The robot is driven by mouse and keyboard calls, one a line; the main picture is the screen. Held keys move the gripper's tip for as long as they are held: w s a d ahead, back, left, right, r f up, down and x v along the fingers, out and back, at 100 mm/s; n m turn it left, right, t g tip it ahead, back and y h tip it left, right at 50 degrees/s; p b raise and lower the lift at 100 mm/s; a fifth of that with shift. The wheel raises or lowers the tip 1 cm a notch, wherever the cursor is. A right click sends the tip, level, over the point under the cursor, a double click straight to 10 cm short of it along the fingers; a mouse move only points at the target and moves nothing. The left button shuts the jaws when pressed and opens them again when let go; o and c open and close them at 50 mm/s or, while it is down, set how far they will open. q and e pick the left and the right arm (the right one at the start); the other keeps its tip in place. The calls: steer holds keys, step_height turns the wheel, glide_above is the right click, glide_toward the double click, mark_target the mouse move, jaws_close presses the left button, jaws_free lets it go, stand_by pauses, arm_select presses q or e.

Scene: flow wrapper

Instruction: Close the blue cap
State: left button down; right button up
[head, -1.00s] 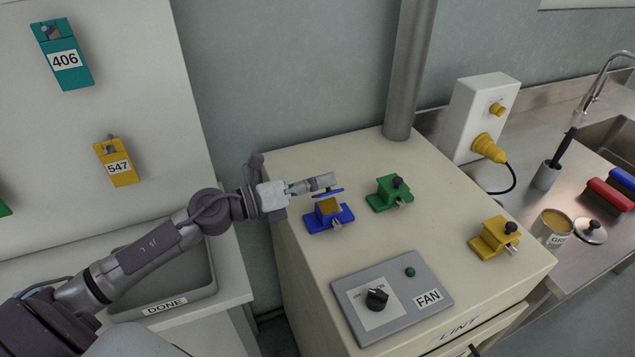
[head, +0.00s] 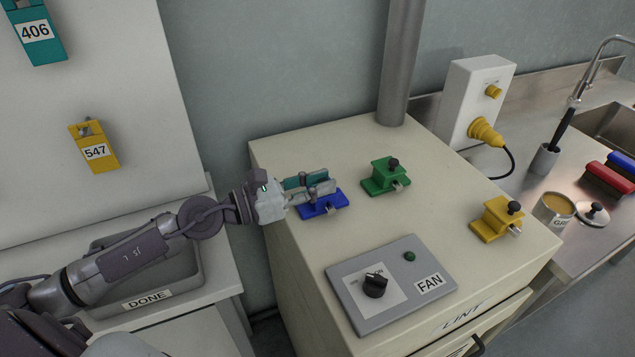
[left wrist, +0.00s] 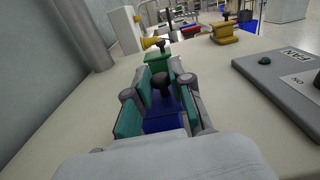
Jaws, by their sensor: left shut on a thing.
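The blue holder (head: 322,207) stands on the cream cabinet top at its left back side. My left gripper (head: 318,184) reaches over it from the left, its two teal-padded fingers on either side of its upper part. In the left wrist view the blue body (left wrist: 165,124) and a black knob (left wrist: 161,82) on top show between the fingers. The gripper is shut on the blue cap. In the head view the fingers hide the cap, so I cannot tell whether it sits fully down. My right gripper is not in view.
A green holder (head: 385,177) stands just right of the gripper, and a yellow one (head: 497,220) farther right. A FAN panel (head: 392,283) lies in front. A grey pipe (head: 405,70) rises at the back. A DONE tray (head: 190,280) is at left.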

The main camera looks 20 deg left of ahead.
arm_select(q)
steer(key=shift+f+m, duration=0.15)
steer(key=shift+m, duration=0.15)
steer(key=c, duration=1.1)
jaws_free()
steer(key=shift+o, duration=0.2)
steer(key=shift+s, duration=0.1)
steer(key=v, duration=1.2)
